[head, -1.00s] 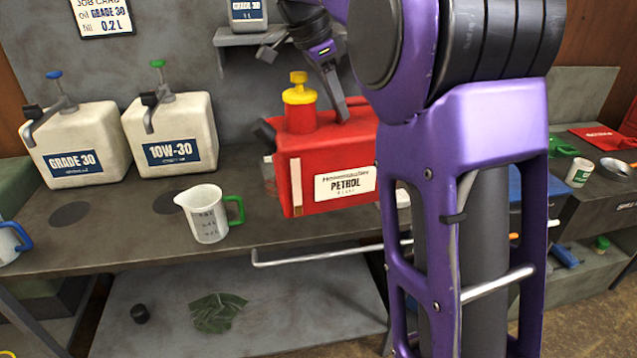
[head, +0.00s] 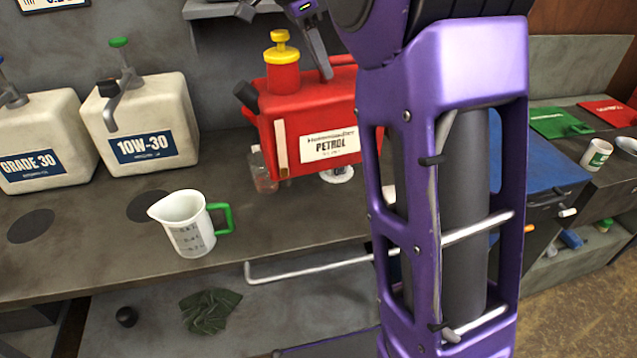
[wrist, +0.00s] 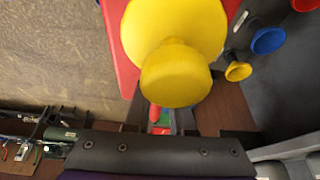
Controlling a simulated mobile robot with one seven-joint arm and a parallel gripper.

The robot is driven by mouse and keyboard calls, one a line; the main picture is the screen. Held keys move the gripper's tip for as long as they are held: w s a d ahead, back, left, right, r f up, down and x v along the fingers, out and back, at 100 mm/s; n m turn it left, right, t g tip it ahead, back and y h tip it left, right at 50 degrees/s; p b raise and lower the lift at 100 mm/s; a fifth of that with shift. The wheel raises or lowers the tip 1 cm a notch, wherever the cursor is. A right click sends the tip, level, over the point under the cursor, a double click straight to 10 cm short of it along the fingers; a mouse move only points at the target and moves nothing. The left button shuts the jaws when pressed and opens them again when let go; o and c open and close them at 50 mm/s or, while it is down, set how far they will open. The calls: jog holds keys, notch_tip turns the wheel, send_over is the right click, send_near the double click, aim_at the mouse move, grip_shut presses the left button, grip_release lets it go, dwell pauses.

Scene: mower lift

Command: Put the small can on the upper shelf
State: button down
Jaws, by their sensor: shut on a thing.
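The red petrol can (head: 310,110) with a yellow cap (head: 282,48) hangs tilted above the workbench. My gripper (head: 327,72) is shut on its top handle, behind the cap; my arm hides the can's right end. In the wrist view the yellow cap (wrist: 175,50) fills the upper middle and hides most of the red body (wrist: 125,30). My gripper's fingers (wrist: 160,125) show below it. A grey wall shelf (head: 225,8) is cut off at the top of the head view. I cannot tell whether it is the upper shelf.
White GRADE 30 (head: 45,140) and 10W-30 (head: 145,125) containers stand at the left. A measuring jug (head: 187,225) is near the bench front. A clear bottle (head: 264,175) stands under the can. A metal rail (head: 310,269) sticks out along the front edge.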

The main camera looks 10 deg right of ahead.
aim_at(336, 98)
jog(key=shift+m, duration=0.3)
jog(key=shift+s+a+f+b+x, duration=0.2)
jog(key=shift+a+b+x, duration=0.65)
jog(key=shift+x, duration=2)
jog(key=shift+s+a+f+b+x, duration=0.1)
jog(key=shift+a+f+b+x, duration=0.2)
jog(key=shift+b+x, duration=1.75)
jog(key=shift+s+a+f+b+x, duration=0.2)
jog(key=shift+a+x, duration=0.4)
jog(key=shift+x, duration=3.05)
jog(key=shift+f, duration=0.2)
jog(key=c, duration=1.2)
grip_release()
jog(key=shift+f, duration=0.15)
jog(key=o, duration=0.4)
jog(key=shift+o, duration=0.2)
